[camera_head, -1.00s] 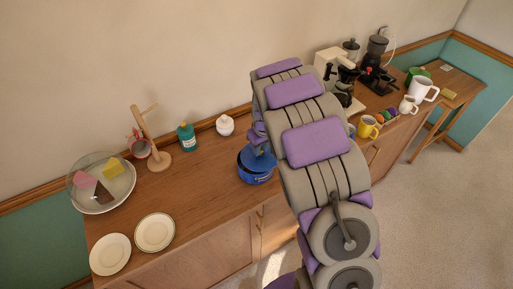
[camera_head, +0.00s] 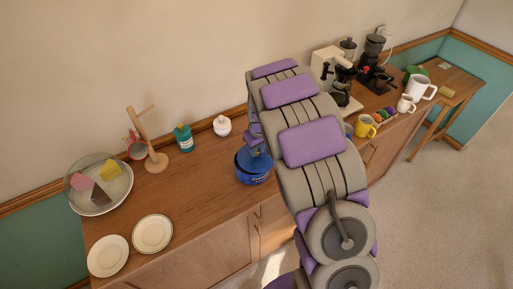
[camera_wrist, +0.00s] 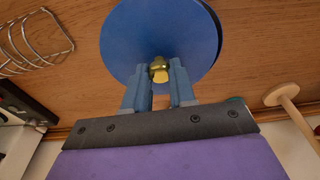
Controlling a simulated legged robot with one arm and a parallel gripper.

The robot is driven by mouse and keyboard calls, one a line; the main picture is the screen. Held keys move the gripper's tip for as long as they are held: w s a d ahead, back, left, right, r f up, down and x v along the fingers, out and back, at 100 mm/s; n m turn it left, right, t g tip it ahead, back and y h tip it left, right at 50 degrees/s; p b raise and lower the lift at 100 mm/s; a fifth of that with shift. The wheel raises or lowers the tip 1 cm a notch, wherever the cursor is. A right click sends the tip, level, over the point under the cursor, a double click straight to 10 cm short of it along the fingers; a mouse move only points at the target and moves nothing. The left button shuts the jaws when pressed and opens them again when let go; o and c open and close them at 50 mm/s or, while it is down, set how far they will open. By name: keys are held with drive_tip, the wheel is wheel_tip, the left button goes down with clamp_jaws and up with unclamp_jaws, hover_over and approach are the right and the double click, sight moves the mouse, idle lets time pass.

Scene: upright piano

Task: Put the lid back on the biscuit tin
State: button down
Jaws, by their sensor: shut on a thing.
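The biscuit tin (camera_head: 252,180) is a round blue tin with pale lettering, standing on the wooden sideboard partly behind my arm. The blue lid (camera_head: 259,160) is over the tin's mouth. In the wrist view the lid (camera_wrist: 150,35) is a flat blue disc with a small brass knob (camera_wrist: 158,70). My gripper (camera_wrist: 158,76) is shut on the knob. A dark strip shows past the lid's right edge, so the lid looks a little off centre over the tin. I cannot tell whether lid and rim touch. The gripper is mostly hidden by my arm in the head view.
A white sugar pot (camera_head: 222,126), a teal bottle (camera_head: 184,138) and a wooden mug stand (camera_head: 155,160) stand to the left. Two plates (camera_head: 152,234) lie at the front left. A wire rack (camera_wrist: 38,45) shows in the wrist view. A yellow mug (camera_head: 365,126) stands right of my arm.

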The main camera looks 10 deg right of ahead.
drive_tip(key=shift+a, duration=0.8)
drive_tip(key=shift+d, duration=0.65)
drive_tip(key=c, duration=1.4)
unclamp_jaws()
drive_tip(key=shift+a, duration=0.1)
drive_tip(key=o, duration=0.5)
drive_tip(key=shift+a, duration=0.4)
drive_tip(key=shift+c, duration=0.2)
drive_tip(key=o, duration=0.3)
drive_tip(key=shift+d, duration=0.35)
drive_tip(key=shift+o, duration=1.3)
drive_tip(key=shift+a, duration=0.1)
drive_tip(key=shift+a, duration=0.1)
